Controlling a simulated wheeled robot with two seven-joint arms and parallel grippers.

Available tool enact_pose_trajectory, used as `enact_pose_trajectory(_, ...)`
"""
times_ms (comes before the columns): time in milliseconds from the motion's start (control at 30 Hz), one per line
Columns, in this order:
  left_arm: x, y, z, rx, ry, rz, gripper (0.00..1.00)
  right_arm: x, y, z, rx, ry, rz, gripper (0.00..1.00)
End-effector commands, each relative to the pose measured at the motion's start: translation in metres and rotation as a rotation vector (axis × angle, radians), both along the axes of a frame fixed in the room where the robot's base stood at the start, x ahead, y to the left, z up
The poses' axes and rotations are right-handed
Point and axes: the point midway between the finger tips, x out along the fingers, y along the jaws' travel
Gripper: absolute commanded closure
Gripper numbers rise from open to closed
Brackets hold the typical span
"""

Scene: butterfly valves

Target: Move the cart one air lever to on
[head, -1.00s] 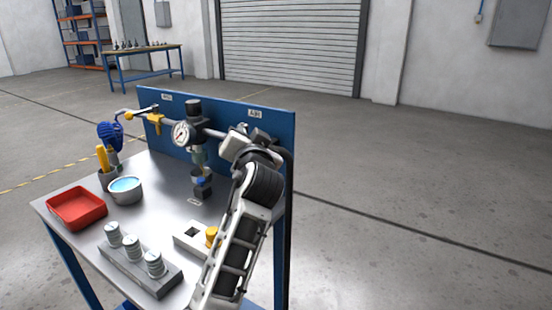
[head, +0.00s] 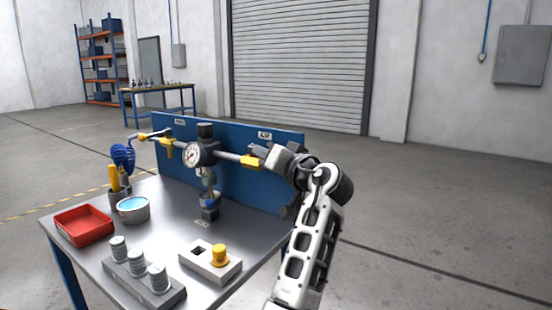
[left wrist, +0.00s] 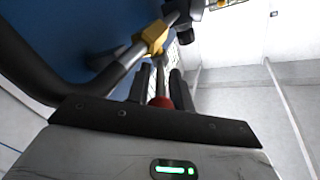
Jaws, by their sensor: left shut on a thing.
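The air valve (head: 250,161) is a yellow body on the grey pipe, in front of the blue back panel (head: 225,150) and below a small label (head: 265,135) that seems to read AIR. My left gripper (head: 263,152) is at its right side, reaching in from the right. In the left wrist view the yellow valve (left wrist: 153,38) is just beyond my left gripper (left wrist: 158,84). A thin lever (left wrist: 160,78) with a red end runs from the valve between the two dark fingers, which are shut on it. In the head view the gripper hides the lever. My right gripper is not in view.
A pressure gauge (head: 193,155) and another yellow valve (head: 166,150) are left along the pipe. The cart top holds a red tray (head: 84,229), a bowl (head: 132,209), a block with grey cylinders (head: 137,280) and a white block (head: 195,262). Open floor lies right.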

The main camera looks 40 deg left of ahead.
Motion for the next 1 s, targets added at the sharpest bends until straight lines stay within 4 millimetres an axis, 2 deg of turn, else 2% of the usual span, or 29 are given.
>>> enact_pose_trajectory(267, 0.001, 0.0, 0.003, 0.005, -0.004, -0.002, 1.0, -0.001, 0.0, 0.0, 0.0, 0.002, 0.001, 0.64)
enact_pose_trajectory(300, 0.001, 0.0, 0.003, 0.005, -0.004, -0.002, 0.75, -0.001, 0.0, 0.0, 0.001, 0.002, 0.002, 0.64)
enact_pose_trajectory(333, 0.0, 0.0, 0.003, 0.005, -0.004, -0.002, 0.68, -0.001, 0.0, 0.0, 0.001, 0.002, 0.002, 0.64)
enact_pose_trajectory(733, 0.0, -0.003, -0.001, -0.001, 0.0, -0.002, 0.68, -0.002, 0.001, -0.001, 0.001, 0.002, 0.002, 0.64)
enact_pose_trajectory(1000, -0.008, -0.031, -0.001, 0.001, -0.001, 0.007, 0.68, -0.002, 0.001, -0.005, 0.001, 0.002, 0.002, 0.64)
